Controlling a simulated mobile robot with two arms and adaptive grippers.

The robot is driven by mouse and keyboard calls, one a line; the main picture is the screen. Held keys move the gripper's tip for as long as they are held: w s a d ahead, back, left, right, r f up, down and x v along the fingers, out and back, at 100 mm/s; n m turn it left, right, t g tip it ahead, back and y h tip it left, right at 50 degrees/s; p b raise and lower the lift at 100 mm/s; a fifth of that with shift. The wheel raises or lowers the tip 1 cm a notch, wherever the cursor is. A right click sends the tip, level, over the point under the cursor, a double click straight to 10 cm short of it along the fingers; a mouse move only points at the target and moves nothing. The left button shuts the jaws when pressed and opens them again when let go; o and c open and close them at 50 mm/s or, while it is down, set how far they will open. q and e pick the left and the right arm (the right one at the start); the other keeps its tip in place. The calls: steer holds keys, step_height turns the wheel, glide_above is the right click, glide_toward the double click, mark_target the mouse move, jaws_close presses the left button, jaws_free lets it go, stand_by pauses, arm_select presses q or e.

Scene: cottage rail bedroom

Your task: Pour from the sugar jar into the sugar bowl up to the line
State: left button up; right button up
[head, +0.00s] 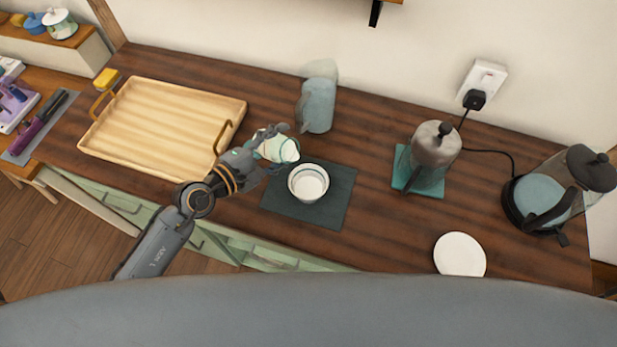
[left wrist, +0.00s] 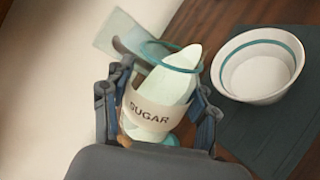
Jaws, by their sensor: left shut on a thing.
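My left gripper (head: 277,145) is shut on the sugar jar (head: 286,151), a clear jar with a teal rim and white contents. In the left wrist view the jar (left wrist: 150,112) shows its "SUGAR" label between the fingers, and its sugar slopes up to a peak at the rim, so the jar looks tilted. The white sugar bowl (head: 308,183) stands upright just right of and nearer than the jar. In the left wrist view the bowl (left wrist: 258,66) has a teal line inside, with a white surface below it; no falling stream shows. My right gripper is out of view.
The bowl stands on a dark mat (head: 334,213). A wooden tray (head: 165,125) lies left, a glass pitcher (head: 318,106) stands behind. A press pot (head: 435,146), white plate (head: 460,255) and kettle (head: 548,196) are right. Bare counter separates the mat from the press pot.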

arm_select(q)
steer(key=shift+f+m, duration=0.2)
steer(key=shift+m, duration=0.4)
steer(key=shift+d+r+p, duration=0.15)
steer(key=shift+r+p, duration=0.1)
steer(key=shift+p, duration=0.3)
steer(key=shift+s+f, duration=0.1)
steer(key=shift+s+d+r+m+t+y+p, duration=0.35)
steer(key=shift+m+y+p, duration=0.2)
steer(key=shift+p, duration=0.25)
steer(key=shift+d+f+m+y+p, duration=0.25)
steer(key=shift+f+m, duration=0.3)
steer(key=shift+m, duration=0.4)
stand_by(1.5)
steer(key=shift+a, duration=0.1)
